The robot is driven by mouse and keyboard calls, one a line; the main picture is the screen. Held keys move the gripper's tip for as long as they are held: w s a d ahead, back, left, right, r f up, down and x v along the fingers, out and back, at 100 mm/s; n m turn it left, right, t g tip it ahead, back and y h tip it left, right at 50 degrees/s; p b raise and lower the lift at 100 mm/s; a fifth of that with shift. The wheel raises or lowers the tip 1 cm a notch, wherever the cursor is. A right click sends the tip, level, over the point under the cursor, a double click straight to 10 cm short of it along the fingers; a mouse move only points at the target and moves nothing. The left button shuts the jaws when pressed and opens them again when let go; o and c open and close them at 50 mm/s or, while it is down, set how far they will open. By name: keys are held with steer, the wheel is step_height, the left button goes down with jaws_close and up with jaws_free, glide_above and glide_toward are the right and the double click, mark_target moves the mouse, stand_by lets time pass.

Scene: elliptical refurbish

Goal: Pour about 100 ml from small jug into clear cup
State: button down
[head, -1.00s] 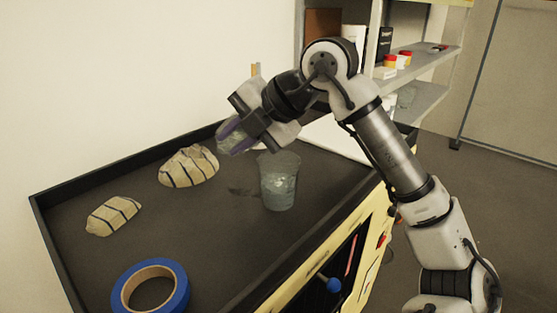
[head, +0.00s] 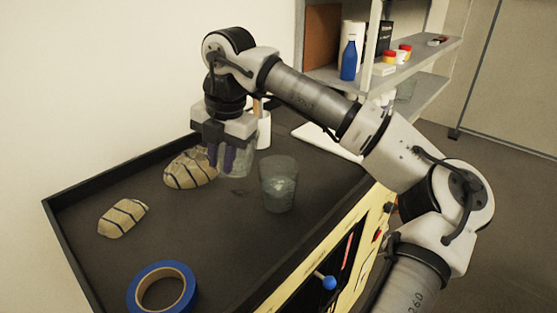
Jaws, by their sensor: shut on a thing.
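The clear cup (head: 279,186) stands upright on the dark tray-like worktop (head: 222,236), with what looks like clear liquid in it. My gripper (head: 230,160) points down to the left of the cup, apart from it. Its purple-tipped fingers are shut on the small jug (head: 238,163), a clear vessel that looks roughly upright. The fingers hide part of the jug, and I cannot tell how much liquid is in it or whether its base touches the worktop.
Two striped, wrapped lumps (head: 190,168) (head: 123,218) lie to the left. A blue tape roll (head: 162,290) lies at the front. A white container (head: 263,130) stands behind my gripper. A raised black rim (head: 120,168) edges the worktop. Shelves (head: 420,60) holding a blue bottle (head: 349,61) stand behind.

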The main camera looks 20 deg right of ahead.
mark_target(219, 173)
steer(key=shift+g+h, duration=0.7)
steer(key=shift+h, duration=0.2)
steer(key=shift+w+a+f+b, duration=0.15)
steer(key=shift+f+b, duration=0.15)
steer(key=shift+f, duration=0.6)
steer(key=shift+w+a+f+b, duration=0.1)
steer(key=shift+a+f+b, duration=0.15)
steer(key=shift+f, duration=0.65)
steer(key=shift+w+a+f+b, duration=0.15)
steer(key=shift+f+b, duration=0.2)
steer(key=shift+f, duration=0.55)
